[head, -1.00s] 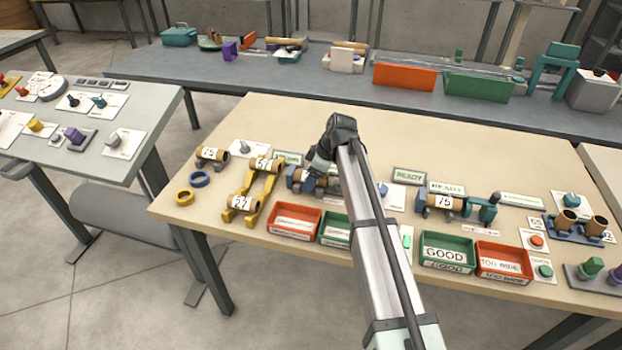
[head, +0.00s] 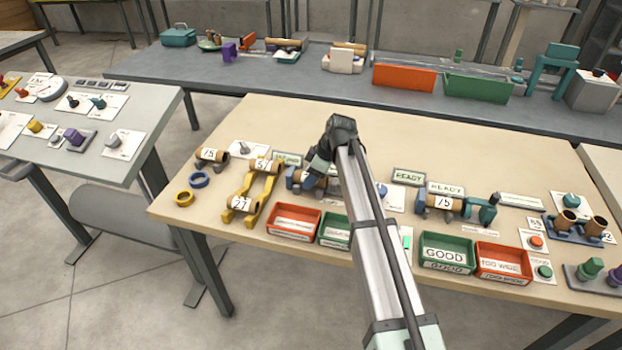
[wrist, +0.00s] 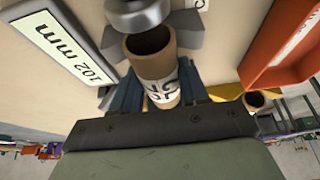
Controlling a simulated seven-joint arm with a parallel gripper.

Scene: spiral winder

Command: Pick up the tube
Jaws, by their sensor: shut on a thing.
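A brown cardboard tube (wrist: 152,68) with a printed white label stands out in the wrist view, its open end toward a round grey part. My gripper (wrist: 160,93) is shut on this tube, with a blue finger on each side. In the head view my gripper (head: 318,168) is low over a blue holder (head: 293,178) on the beige table and hides most of the tube. I cannot tell whether the tube still touches the holder.
A yellow rack (head: 262,185) with tubes marked 57 and 27 stands to the left. Red (head: 293,222) and green (head: 334,230) bins lie in front. A "102 mm" display (wrist: 62,45) is beside the holder. A blue gauge (head: 455,207) holding a 75 tube is right.

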